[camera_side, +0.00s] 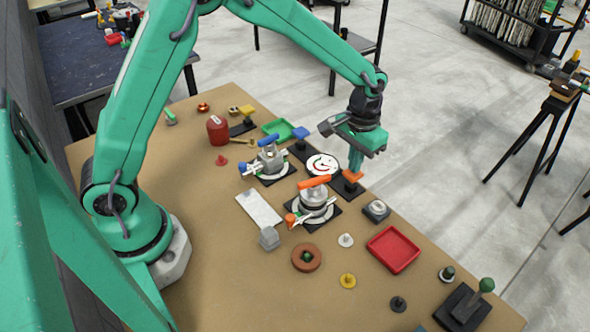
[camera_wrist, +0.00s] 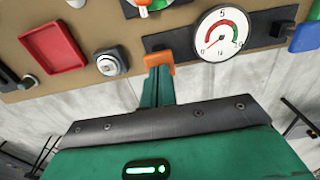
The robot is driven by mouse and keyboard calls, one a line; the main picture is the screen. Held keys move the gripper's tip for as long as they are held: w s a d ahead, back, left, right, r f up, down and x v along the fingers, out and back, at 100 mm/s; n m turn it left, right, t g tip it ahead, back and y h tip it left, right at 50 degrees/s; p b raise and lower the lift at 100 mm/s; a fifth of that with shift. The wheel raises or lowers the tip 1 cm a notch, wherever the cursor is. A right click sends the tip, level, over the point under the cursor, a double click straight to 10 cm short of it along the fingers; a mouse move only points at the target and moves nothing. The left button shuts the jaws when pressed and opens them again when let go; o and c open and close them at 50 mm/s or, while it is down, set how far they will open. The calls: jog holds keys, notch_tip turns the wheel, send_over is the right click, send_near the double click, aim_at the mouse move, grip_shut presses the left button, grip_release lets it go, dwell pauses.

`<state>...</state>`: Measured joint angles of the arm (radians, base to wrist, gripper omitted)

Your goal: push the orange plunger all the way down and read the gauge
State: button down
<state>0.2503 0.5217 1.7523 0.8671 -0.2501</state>
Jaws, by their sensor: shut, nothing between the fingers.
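The orange plunger (camera_side: 352,175) stands on a dark base at the right edge of the table, in the side view. My gripper (camera_side: 355,163) points down at it, fingers shut and empty. In the wrist view the fingertips (camera_wrist: 157,72) meet the orange plunger's top (camera_wrist: 158,58) in the picture; I cannot tell whether they touch it or how far down it is. The round white gauge (camera_side: 322,165) is beside the plunger.
A blue plunger (camera_side: 300,133) and a yellow one (camera_side: 246,110) stand farther back on similar bases. Two clamp fixtures with a blue handle (camera_side: 268,143) and an orange handle (camera_side: 315,181) are close by. A red tray (camera_side: 393,250) lies at the front right.

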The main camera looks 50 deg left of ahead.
jog(key=shift+f, duration=1.6)
jog(key=shift+r, duration=0.15)
dwell(0.3)
jog(key=shift+r, duration=1.9)
jog(key=shift+r, duration=0.15)
jog(key=shift+r, duration=2.35)
jog(key=shift+r, duration=0.1)
